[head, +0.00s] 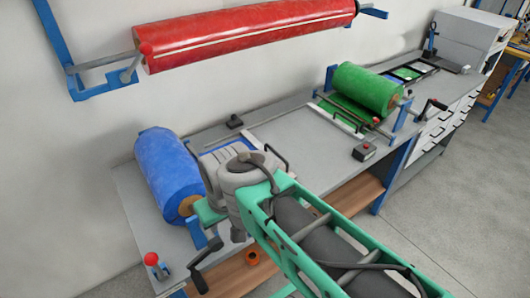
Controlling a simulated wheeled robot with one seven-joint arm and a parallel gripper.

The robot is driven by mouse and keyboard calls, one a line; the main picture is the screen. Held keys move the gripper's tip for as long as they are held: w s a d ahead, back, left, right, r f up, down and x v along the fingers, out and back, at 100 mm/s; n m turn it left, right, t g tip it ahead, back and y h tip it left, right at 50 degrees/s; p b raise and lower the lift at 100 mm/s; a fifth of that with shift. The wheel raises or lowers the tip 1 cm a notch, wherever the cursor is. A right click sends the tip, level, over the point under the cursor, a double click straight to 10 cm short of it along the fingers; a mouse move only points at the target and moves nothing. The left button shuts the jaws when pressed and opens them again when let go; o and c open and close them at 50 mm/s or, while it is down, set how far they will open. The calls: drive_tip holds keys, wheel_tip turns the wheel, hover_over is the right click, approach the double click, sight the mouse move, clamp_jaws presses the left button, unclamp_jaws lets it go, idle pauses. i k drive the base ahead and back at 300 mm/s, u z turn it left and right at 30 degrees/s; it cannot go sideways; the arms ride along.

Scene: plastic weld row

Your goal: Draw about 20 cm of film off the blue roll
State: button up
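The blue roll (168,168) lies in a blue stand at the left end of the grey bench, its brown core end facing the front. A black crank (205,262) hangs at its front end. My green and grey arm reaches in from the lower right, and its grey wrist is just right of the roll in the picture. The wrist and arm hide my gripper, so I cannot see its fingers or whether they touch film. A flat frame with a bit of blue film (206,144) shows behind the wrist. I cannot tell whether that film runs from the roll.
A red roll (240,32) hangs on a wall bracket above the bench. A green roll (366,90) stands on the bench farther right. A red-knobbed lever (152,260) is at the front left corner. A small button box (364,151) sits on the front edge.

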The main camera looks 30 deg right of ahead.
sight(251, 138)
drive_tip(key=u, duration=1)
drive_tip(key=k, duration=0.8)
drive_tip(key=z, duration=1.45)
drive_tip(key=k, duration=0.55)
drive_tip(key=z, duration=0.25)
drive_tip(key=i, duration=0.85)
drive_tip(key=u, duration=0.85)
drive_tip(key=i, duration=0.45)
drive_tip(key=u, duration=0.45)
